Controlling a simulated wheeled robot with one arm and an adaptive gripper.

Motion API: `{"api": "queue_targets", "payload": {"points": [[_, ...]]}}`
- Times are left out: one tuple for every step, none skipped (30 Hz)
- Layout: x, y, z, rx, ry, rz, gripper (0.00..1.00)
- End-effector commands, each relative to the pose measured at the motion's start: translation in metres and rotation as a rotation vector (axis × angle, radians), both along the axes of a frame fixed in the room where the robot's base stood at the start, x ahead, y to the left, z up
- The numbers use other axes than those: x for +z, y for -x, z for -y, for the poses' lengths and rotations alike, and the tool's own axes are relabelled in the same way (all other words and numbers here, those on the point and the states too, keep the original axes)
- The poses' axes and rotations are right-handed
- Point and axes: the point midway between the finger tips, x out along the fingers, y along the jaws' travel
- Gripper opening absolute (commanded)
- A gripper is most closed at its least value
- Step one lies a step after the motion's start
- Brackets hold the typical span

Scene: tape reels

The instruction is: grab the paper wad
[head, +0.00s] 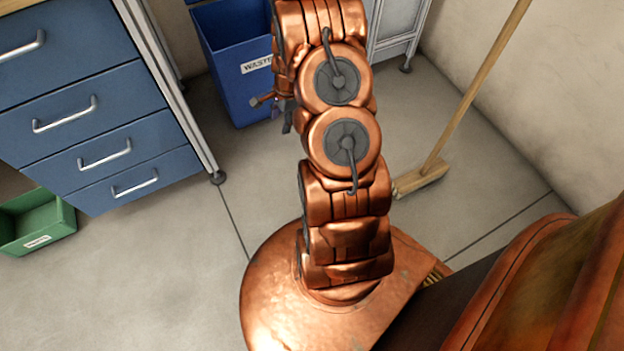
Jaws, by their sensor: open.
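No paper wad shows in the head view. My copper arm rises through the middle of the picture and covers part of the floor and the bin behind it. My gripper (275,112) shows only in part, past the left side of the arm, in front of the blue waste bin (222,62). Its small fingers are apart and I see nothing held between them. The rest of the gripper is hidden behind the arm.
A blue drawer cabinet (95,115) stands at the left, with a green bin (38,222) on the floor by it. A broom (470,95) leans on the right wall. A grey metal frame (395,30) stands behind. The floor (150,270) at lower left is clear.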

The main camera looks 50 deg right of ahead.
Motion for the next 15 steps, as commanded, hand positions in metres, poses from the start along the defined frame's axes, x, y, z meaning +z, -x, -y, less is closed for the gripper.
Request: {"api": "queue_targets", "payload": {"points": [[-0.038, 0.004, 0.011, -0.055, -0.004, -0.009, 0.57], [-0.052, 0.004, 0.017, -0.089, -0.004, -0.012, 0.57], [-0.072, 0.006, 0.025, -0.133, -0.005, -0.017, 0.57], [-0.087, 0.008, 0.032, -0.166, -0.004, -0.020, 0.57], [-0.101, 0.010, 0.038, -0.199, -0.001, -0.022, 0.57], [-0.121, 0.014, 0.046, -0.246, -0.002, -0.028, 0.57], [-0.137, 0.017, 0.050, -0.276, -0.003, -0.034, 0.57], [-0.151, 0.020, 0.055, -0.310, -0.002, -0.038, 0.57], [-0.170, 0.024, 0.062, -0.353, -0.002, -0.041, 0.57], [-0.184, 0.027, 0.067, -0.384, -0.001, -0.045, 0.57], [-0.197, 0.030, 0.072, -0.414, 0.000, -0.049, 0.57], [-0.212, 0.033, 0.078, -0.452, 0.004, -0.051, 0.57], [-0.223, 0.036, 0.082, -0.478, 0.005, -0.053, 0.57], [-0.234, 0.040, 0.085, -0.500, 0.005, -0.057, 0.57], [-0.246, 0.044, 0.088, -0.529, 0.004, -0.062, 0.57]]}}
